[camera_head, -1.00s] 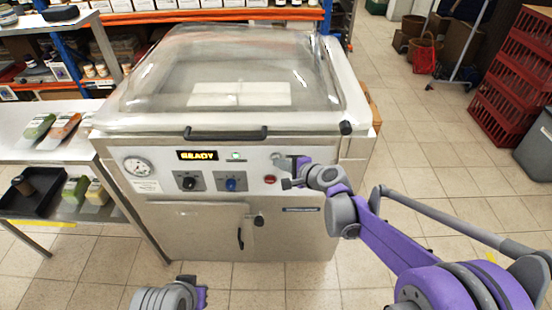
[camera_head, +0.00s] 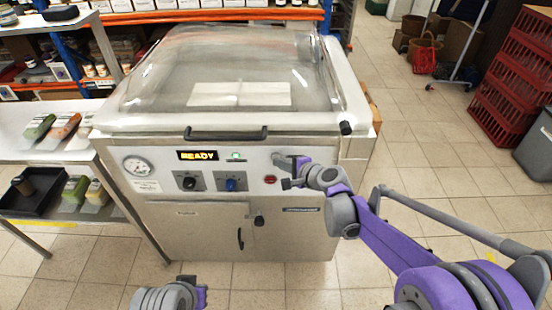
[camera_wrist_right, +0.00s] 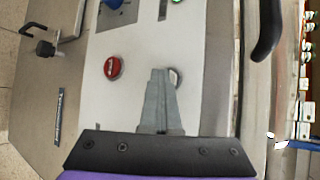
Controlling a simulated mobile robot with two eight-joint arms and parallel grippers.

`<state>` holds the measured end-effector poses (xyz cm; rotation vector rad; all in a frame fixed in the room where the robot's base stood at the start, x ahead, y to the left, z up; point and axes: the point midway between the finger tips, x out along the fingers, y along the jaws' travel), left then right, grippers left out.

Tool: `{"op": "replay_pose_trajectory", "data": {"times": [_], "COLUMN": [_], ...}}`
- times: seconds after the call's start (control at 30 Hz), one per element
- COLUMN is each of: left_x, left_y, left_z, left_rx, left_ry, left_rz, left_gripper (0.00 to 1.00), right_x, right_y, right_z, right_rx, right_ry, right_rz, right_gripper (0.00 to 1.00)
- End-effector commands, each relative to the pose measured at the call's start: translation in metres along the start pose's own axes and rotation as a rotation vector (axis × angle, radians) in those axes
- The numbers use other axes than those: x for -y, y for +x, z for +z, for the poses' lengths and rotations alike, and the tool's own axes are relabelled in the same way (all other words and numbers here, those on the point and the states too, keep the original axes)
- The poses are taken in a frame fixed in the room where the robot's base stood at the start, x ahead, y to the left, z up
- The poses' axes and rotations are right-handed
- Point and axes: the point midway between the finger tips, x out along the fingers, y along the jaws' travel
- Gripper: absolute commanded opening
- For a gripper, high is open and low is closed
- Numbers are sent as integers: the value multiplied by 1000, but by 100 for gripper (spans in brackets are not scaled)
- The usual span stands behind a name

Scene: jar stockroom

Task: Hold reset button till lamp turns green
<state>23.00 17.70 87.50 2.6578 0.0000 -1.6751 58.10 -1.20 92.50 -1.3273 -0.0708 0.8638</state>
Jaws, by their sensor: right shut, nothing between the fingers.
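The steel machine (camera_head: 230,225) has a front panel with a yellow "READY" display (camera_head: 198,155). Beside it is a small lamp (camera_head: 236,156), which looks green. A red round button (camera_head: 270,179) is on the panel's right; it also shows in the right wrist view (camera_wrist_right: 115,67). A pale round button (camera_wrist_right: 176,78) is partly hidden by the fingertips of my right gripper (camera_wrist_right: 160,72). My right gripper (camera_head: 281,160) is shut and empty, its tips at the panel over that pale button; I cannot tell whether they press it. Part of my left arm end (camera_head: 187,290) shows at the bottom; its jaws are unclear.
A blue knob (camera_head: 231,185) and a black knob (camera_head: 189,181) sit left of the red button. A black lid handle (camera_head: 225,133) juts out above the panel. A side table (camera_head: 45,150) with packs adjoins at left. Floor on the right is open, with red crates (camera_head: 510,75) beyond.

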Motion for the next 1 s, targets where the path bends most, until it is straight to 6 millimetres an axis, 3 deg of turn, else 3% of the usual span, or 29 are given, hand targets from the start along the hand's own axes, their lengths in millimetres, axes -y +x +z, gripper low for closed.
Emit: {"op": "replay_pose_trajectory", "data": {"times": [1.0], "left_x": [0], "left_y": [1], "left_z": [1], "left_rx": [0], "left_ry": [0], "left_rz": [0], "left_gripper": [0], "right_x": [-5], "right_y": [-7], "right_z": [5], "right_rx": [-1], "right_ry": [0], "right_rz": [0], "right_gripper": [0]}}
